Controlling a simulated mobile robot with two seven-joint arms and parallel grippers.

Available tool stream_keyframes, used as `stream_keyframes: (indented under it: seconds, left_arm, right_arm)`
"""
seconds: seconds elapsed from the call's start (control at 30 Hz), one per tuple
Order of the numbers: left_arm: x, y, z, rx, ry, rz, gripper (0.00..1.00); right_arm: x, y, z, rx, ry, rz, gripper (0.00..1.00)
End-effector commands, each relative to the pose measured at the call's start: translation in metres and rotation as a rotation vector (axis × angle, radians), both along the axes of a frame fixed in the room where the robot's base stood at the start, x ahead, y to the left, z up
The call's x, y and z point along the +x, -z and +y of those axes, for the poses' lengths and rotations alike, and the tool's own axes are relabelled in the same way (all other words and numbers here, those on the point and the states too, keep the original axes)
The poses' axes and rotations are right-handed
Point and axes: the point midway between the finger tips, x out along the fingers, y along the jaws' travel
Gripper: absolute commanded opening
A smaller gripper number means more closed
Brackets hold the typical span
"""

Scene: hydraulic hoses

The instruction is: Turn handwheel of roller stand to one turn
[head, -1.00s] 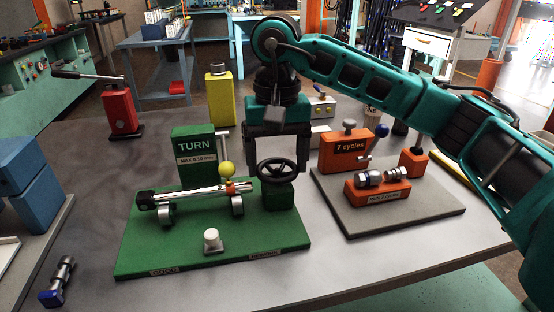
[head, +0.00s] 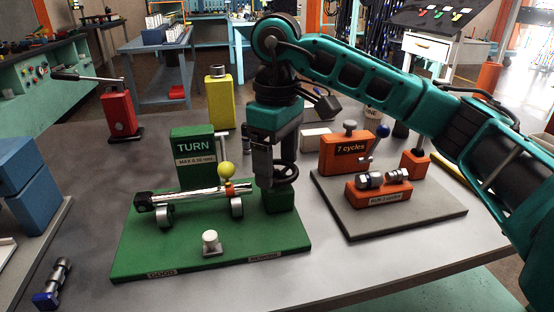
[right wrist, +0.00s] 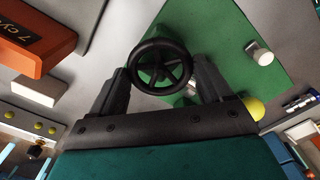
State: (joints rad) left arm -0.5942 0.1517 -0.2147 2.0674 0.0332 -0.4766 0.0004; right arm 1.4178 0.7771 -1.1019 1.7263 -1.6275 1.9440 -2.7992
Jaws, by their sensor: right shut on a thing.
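The green roller stand (head: 150,254) sits on the table, with its "TURN" panel (head: 194,148) at the back and a shiny hose fitting (head: 190,195) lying across its rollers. The black handwheel (head: 288,173) is on a green block at the stand's right end, partly hidden behind my right gripper (head: 275,178). The right gripper points down and is shut on the handwheel. In the right wrist view the spoked wheel (right wrist: 162,66) sits between the two fingers of the right gripper (right wrist: 164,75). My left gripper is not in view.
A yellow-knobbed lever (head: 226,172) and a white button (head: 210,240) are on the stand near the wheel. An orange "7 cycles" station (head: 345,154) on a grey plate is to the right. A red lever press (head: 119,113) and a yellow block (head: 219,100) stand behind.

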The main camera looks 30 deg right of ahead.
Motion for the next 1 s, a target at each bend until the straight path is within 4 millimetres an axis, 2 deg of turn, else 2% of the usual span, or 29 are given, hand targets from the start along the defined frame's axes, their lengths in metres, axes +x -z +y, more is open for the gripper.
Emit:
stream_keyframes:
  seconds: [0.4,0.9,0.93,1.0]
  left_arm:
    - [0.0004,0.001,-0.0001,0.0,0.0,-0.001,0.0]
    - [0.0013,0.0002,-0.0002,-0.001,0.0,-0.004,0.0]
    - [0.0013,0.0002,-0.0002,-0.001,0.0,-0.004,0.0]
    - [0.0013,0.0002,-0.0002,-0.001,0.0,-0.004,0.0]
  right_arm:
    - [0.0013,-0.0027,0.0001,0.004,-0.169,-0.008,0.48]
    - [0.0013,-0.0028,0.0001,0.003,-0.187,-0.009,0.48]
    - [0.0013,-0.0028,0.0001,0.003,-0.187,-0.009,0.8]
    - [0.0012,-0.0025,0.0,0.003,-0.187,-0.008,0.86]
